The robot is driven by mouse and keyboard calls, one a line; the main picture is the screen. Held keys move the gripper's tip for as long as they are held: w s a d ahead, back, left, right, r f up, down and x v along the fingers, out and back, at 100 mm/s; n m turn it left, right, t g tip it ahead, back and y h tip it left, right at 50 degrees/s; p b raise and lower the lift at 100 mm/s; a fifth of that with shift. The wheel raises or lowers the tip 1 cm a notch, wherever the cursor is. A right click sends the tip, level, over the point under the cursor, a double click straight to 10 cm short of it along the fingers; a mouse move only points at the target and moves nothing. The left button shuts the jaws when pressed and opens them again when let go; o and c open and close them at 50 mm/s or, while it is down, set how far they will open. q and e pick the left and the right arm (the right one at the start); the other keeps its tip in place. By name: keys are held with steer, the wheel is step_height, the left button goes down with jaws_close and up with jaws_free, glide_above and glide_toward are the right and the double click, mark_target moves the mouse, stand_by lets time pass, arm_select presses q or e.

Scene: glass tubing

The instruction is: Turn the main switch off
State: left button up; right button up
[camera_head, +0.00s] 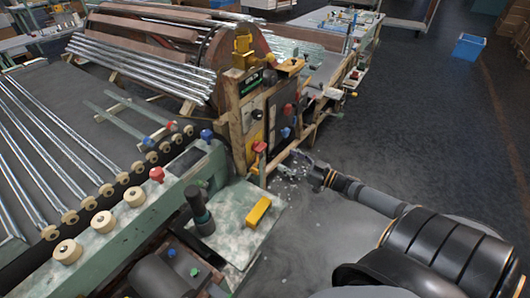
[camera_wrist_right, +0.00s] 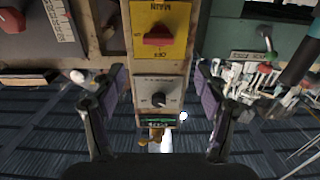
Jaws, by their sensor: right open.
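The main switch (camera_wrist_right: 158,36) is a red knob on a yellow plate lettered MAIN, with OFF also readable. In the right wrist view it appears upside down at the top middle. In the head view the yellow plate and red knob (camera_head: 259,147) show small on the end of the wooden-framed panel. My right gripper (camera_head: 293,164) is open and empty, just right of and in front of the panel. In the right wrist view its two fingers (camera_wrist_right: 160,85) are spread either side of the panel strip, apart from the knob. My left gripper does not show.
A grey plate with a black knob (camera_wrist_right: 160,99) sits beside the main switch. The green machine bed carries a yellow block (camera_head: 258,210), a black upright handle (camera_head: 199,209) and a red button (camera_head: 156,174). Glass tubes lie at left. Floor to the right is open, with a blue bin (camera_head: 469,47).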

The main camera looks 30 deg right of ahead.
mark_target(264, 149)
steer(key=b+x, duration=0.2)
steer(key=x, duration=0.7)
steer(key=shift+w+d+b, duration=0.1)
steer(key=shift+w+b, duration=0.05)
steer(key=shift+b, duration=0.2)
steer(key=shift+w+a+f, duration=0.1)
steer(key=shift+w+a, duration=0.15)
steer(key=shift+w, duration=0.3)
steer(key=c, duration=1.2)
